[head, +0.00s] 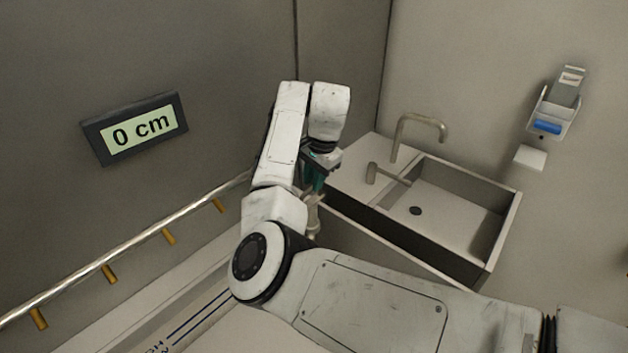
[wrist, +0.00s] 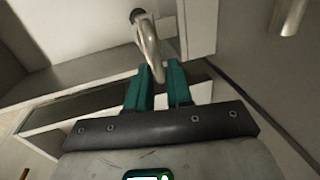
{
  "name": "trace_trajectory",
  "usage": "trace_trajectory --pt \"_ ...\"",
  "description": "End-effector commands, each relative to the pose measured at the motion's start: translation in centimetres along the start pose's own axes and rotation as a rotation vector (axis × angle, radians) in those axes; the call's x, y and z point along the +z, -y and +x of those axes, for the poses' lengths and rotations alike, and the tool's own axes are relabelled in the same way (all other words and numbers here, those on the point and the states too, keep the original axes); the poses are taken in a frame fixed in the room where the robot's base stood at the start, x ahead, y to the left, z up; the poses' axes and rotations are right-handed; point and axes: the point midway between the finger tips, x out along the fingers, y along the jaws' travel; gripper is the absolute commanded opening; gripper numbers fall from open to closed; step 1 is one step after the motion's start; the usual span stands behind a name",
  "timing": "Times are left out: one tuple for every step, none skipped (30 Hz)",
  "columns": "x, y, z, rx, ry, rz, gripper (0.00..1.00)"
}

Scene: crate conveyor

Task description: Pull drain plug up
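My gripper (wrist: 159,69) has two green fingers, a small gap apart. A curved grey metal piece (wrist: 149,38) runs down to the fingertips, its lower end between or just behind them; I cannot tell whether they grip it. In the head view my gripper (head: 316,180) points down at the left end of the sink unit, partly hidden by my arm. A pale metal piece (head: 313,218) shows just below it. I cannot tell whether either piece is the drain plug. The sink basin (head: 462,190) has a dark round drain (head: 415,211) in its floor.
A faucet (head: 420,124) and a short lever-like fitting (head: 385,174) stand at the basin's edge. A wall display (head: 139,130) reads 0 cm. A metal rail (head: 130,248) runs along the left wall. A dispenser (head: 556,103) hangs at right.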

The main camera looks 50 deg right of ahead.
Motion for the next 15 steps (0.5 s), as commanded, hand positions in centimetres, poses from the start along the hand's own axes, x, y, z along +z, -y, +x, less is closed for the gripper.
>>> trace_trajectory --pt "0.02 -0.07 0.10 0.002 0.001 0.000 0.26" --pt "0.03 -0.08 0.13 0.002 0.002 0.000 0.28" --pt "0.04 -0.10 0.17 0.003 0.002 0.000 0.32" --pt "0.04 -0.11 0.19 0.003 0.002 0.000 0.35" --pt "0.04 -0.12 0.21 0.003 0.003 0.000 0.38" --pt "0.05 -0.13 0.23 0.003 0.003 0.000 0.38" --pt "0.05 -0.13 0.25 0.004 0.003 0.000 0.38" --pt "0.05 -0.14 0.27 0.004 0.003 0.000 0.38" --pt "0.06 -0.15 0.28 0.004 0.003 0.000 0.38" --pt "0.06 -0.15 0.30 0.004 0.003 0.000 0.38" --pt "0.06 -0.15 0.30 0.004 0.003 0.000 0.38" --pt "0.06 -0.16 0.27 0.004 0.003 0.000 0.38" --pt "0.05 -0.15 0.21 0.004 0.003 0.000 0.38" --pt "0.05 -0.15 0.09 0.004 0.003 0.000 0.38" --pt "0.04 -0.14 -0.17 0.003 0.003 0.000 0.38"
